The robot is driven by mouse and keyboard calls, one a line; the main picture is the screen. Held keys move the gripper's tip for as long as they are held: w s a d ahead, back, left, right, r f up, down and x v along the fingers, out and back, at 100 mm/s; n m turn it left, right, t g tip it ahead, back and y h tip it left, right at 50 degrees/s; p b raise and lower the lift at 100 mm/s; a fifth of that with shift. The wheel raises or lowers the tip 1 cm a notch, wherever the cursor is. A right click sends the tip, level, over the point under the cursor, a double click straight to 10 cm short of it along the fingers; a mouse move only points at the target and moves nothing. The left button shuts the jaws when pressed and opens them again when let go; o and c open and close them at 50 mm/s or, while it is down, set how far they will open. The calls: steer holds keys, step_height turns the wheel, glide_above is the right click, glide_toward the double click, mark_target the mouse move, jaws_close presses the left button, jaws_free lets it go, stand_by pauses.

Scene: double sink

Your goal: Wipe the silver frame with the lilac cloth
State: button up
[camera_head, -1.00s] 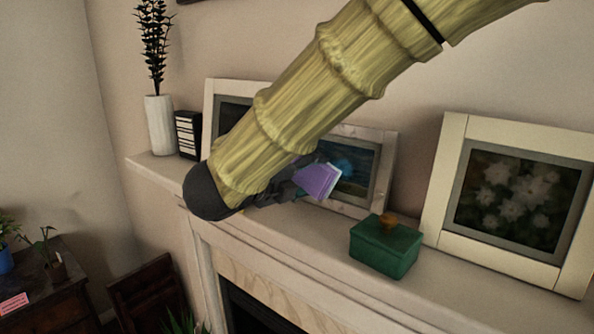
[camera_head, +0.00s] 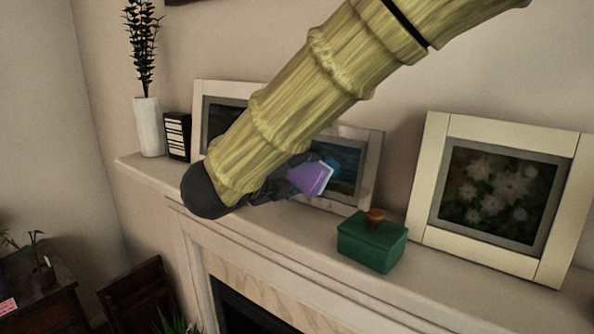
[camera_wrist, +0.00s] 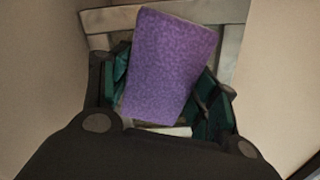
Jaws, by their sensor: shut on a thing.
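The silver frame (camera_head: 371,166) leans against the wall on the mantel, in the middle of the row. My arm hides its left part in the head view. Its greyish border (camera_wrist: 104,22) shows behind the cloth in the wrist view. My gripper (camera_head: 284,185) is shut on the lilac cloth (camera_head: 311,178), in front of the frame's picture. In the wrist view the cloth (camera_wrist: 168,65) stands up, slightly tilted, between the dark fingers and covers most of the picture. I cannot tell whether the cloth touches the frame.
A green box (camera_head: 371,243) with an orange-brown knob sits on the mantel (camera_head: 290,228), right of my gripper. A cream flower-picture frame (camera_head: 428,190) stands at right. Another pale frame (camera_head: 198,120), a dark striped block (camera_head: 177,137) and a white vase (camera_head: 148,127) are at left.

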mark_target(311, 173)
steer(key=shift+d, duration=0.1)
steer(key=shift+w+d+b, duration=0.3)
steer(key=shift+w, duration=0.2)
stand_by(0.3)
steer(key=shift+s+d+f, duration=0.1)
steer(key=shift+s+d+b, duration=1.05)
steer(key=shift+s+d, duration=0.1)
steer(key=shift+d, duration=0.3)
steer(key=shift+s+d+b, duration=0.5)
steer(key=shift+d+b, duration=0.05)
steer(key=shift+d, duration=0.25)
steer(key=shift+s+d+b, duration=0.45)
steer(key=shift+d+b, duration=0.05)
steer(key=shift+d, duration=0.25)
steer(key=shift+b, duration=0.3)
steer(key=shift+w+a, duration=0.1)
steer(key=shift+w+a+b, duration=0.25)
steer(key=shift+w+a, duration=0.3)
steer(key=shift+a, duration=0.25)
steer(key=shift+w+a+b, duration=0.25)
steer(key=shift+w+a, duration=0.25)
steer(key=shift+a, duration=0.25)
